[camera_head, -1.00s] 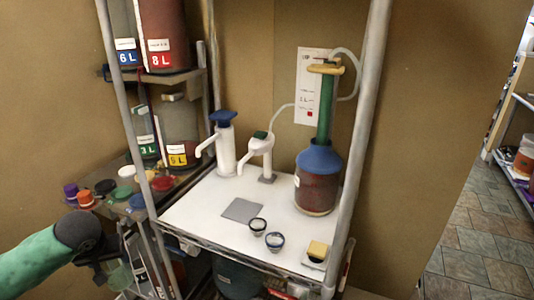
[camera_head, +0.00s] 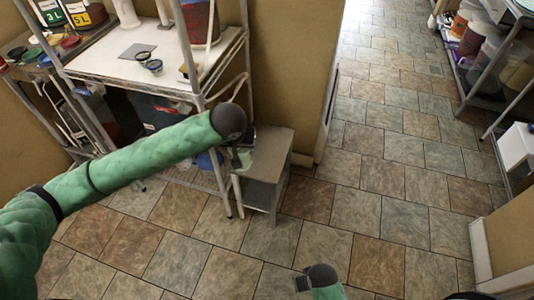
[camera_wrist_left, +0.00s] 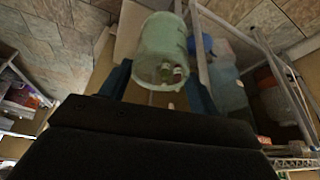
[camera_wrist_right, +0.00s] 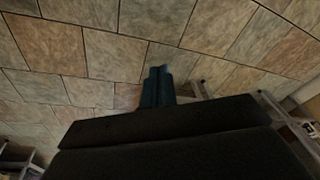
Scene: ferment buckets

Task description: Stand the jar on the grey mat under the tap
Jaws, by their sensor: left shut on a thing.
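My left gripper (camera_head: 240,148) is shut on a clear, greenish jar (camera_head: 243,160), in front of a low grey stand right of the shelf unit. In the left wrist view the jar (camera_wrist_left: 160,50) sits between the two fingers, and red and green things show through it. My right gripper shows in the right wrist view (camera_wrist_right: 158,88), fingers together and empty, over the floor.
Two small dark-rimmed cups (camera_head: 149,62) stand beside the mat. A brown-red vessel (camera_head: 200,22) stands on the shelf top's right. A metal post (camera_head: 190,50) rises at its front. The grey stand (camera_head: 267,165) is close to the jar. The tiled floor (camera_head: 330,225) is open.

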